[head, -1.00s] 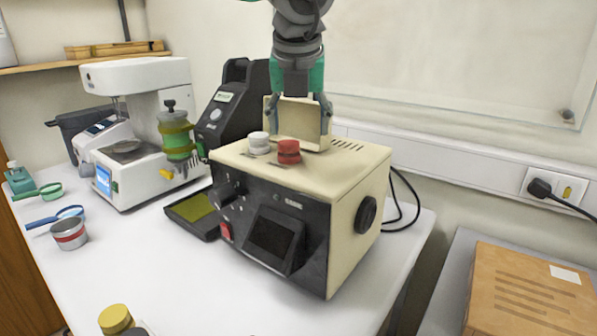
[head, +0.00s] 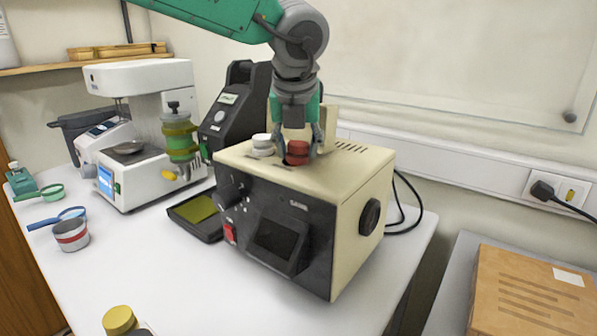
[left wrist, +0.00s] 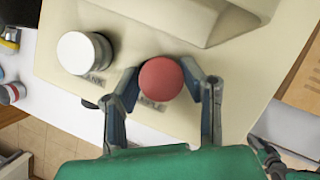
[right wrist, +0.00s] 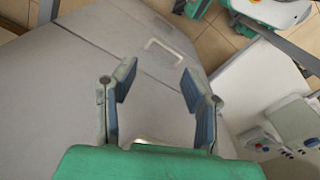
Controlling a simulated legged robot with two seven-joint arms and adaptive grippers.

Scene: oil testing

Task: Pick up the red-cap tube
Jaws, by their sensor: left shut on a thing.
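The red-cap tube (head: 297,152) sits in the top of the cream machine, with only its red cap showing. It also shows in the left wrist view (left wrist: 160,79). My left gripper (head: 298,150) has come down over it from above. Its two fingers stand on either side of the red cap and are shut on it. The white-cap tube (head: 262,144) stands just left of the red one, and shows in the left wrist view too (left wrist: 84,52). My right gripper (right wrist: 156,90) is open and empty in the right wrist view, its fingers wide apart.
The cream machine (head: 350,185) with a black front stands on the white table. Its raised lid (head: 329,122) is behind the caps. A black tray (head: 188,226), a tin (head: 71,236) and a white instrument (head: 170,100) are to the left. A cardboard box (head: 530,300) is at right.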

